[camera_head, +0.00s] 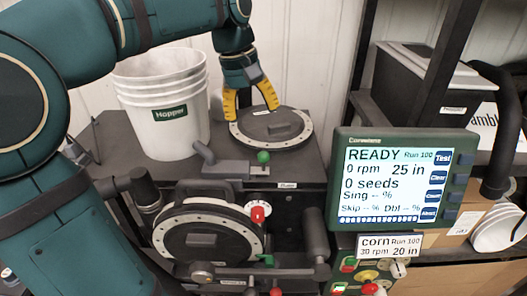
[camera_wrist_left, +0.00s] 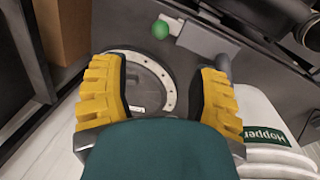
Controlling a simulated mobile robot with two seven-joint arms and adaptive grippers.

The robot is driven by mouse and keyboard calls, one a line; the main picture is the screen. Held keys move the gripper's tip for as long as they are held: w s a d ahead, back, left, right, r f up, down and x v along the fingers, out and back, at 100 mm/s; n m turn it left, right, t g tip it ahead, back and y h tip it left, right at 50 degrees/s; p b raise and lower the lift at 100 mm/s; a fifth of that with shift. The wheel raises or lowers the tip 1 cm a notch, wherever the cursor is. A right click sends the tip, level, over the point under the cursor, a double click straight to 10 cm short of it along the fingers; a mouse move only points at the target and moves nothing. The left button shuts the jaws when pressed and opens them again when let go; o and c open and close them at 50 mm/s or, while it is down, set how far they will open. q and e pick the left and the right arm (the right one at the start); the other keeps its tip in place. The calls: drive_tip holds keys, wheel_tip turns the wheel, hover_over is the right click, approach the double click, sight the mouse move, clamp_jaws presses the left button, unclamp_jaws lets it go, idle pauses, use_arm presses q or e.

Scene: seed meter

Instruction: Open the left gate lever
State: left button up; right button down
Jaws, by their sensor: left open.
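My left gripper (camera_head: 251,108) is open and empty, pointing down over the round disc plate (camera_head: 270,128) on the dark bench. Its two yellow fingers stand apart, and the plate shows between them in the left wrist view (camera_wrist_left: 150,98). In front of the plate is a grey slide block with a grey lever handle (camera_head: 204,152) and a green ball knob (camera_head: 263,157). The green knob also shows in the left wrist view (camera_wrist_left: 160,29), beyond the fingers and apart from them. I cannot tell which part is the left gate lever. My right gripper is not in view.
A white bucket labelled Hopper (camera_head: 165,125) stands left of the plate. The seed meter (camera_head: 205,235) with a red knob is in front, lower down. A monitor reading READY (camera_head: 392,180) stands at the right, above a button panel (camera_head: 368,275).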

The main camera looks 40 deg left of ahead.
sight(262, 152)
use_arm(q)
drive_tip(key=f, duration=0.4)
drive_tip(key=w+d+f+b, duration=0.1)
drive_tip(key=f, duration=0.3)
drive_tip(key=f+b, duration=0.1)
drive_tip(key=f, duration=0.4)
drive_tip(key=shift+w+d+f, duration=0.1)
drive_tip(key=shift+w+d, duration=0.25)
drive_tip(key=shift+w, duration=0.05)
